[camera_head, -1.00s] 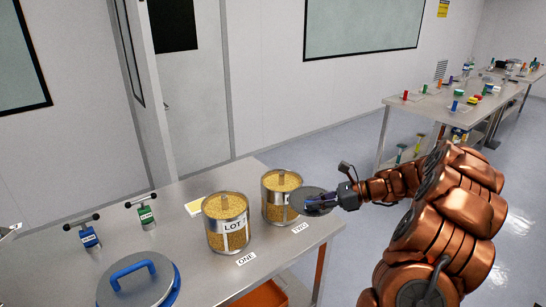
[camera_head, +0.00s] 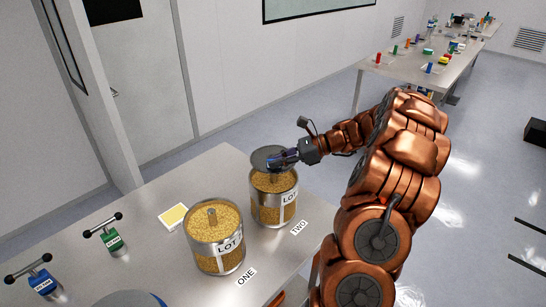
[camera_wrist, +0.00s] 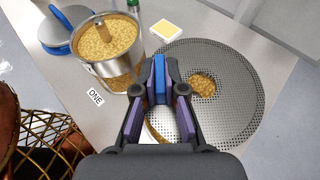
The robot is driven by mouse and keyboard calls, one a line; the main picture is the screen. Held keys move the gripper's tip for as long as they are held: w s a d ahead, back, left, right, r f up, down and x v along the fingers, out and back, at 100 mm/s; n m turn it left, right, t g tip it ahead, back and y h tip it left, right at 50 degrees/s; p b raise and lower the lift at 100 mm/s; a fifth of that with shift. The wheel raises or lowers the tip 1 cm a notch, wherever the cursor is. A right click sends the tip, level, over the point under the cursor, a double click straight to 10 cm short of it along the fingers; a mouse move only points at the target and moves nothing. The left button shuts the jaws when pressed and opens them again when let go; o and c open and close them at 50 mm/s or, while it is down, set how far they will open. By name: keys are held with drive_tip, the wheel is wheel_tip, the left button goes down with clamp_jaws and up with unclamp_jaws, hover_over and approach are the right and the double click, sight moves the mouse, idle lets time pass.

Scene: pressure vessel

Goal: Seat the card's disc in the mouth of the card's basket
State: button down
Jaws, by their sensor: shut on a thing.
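My gripper (camera_head: 284,160) is shut on the near part of a grey perforated disc (camera_head: 262,153), which also fills the right of the wrist view (camera_wrist: 235,110). The disc has a central hole with yellow grain showing through it. It hangs above the basket marked TWO (camera_head: 265,212), apart from its rim as far as I can tell. That basket is a metal cylinder full of yellow grain, mostly hidden under the disc in the wrist view. The basket marked ONE (camera_head: 205,255) stands to its left, grain-filled, with a post in its middle.
A blue-labelled clamp tool (camera_head: 42,282) and a green-labelled one (camera_head: 112,240) stand at the table's left. A blue-rimmed lid (camera_wrist: 62,28) lies beyond basket ONE in the wrist view. Bare steel table (camera_head: 150,260) lies between.

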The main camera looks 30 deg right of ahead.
drive_tip(key=b, duration=0.5)
hover_over(277, 191)
drive_tip(key=shift+f, duration=4.15)
drive_tip(key=shift+f, duration=0.25)
drive_tip(key=c, duration=1.2)
unclamp_jaws()
drive_tip(key=v, duration=1.2)
drive_tip(key=shift+r, duration=0.1)
drive_tip(key=shift+w+a, duration=0.1)
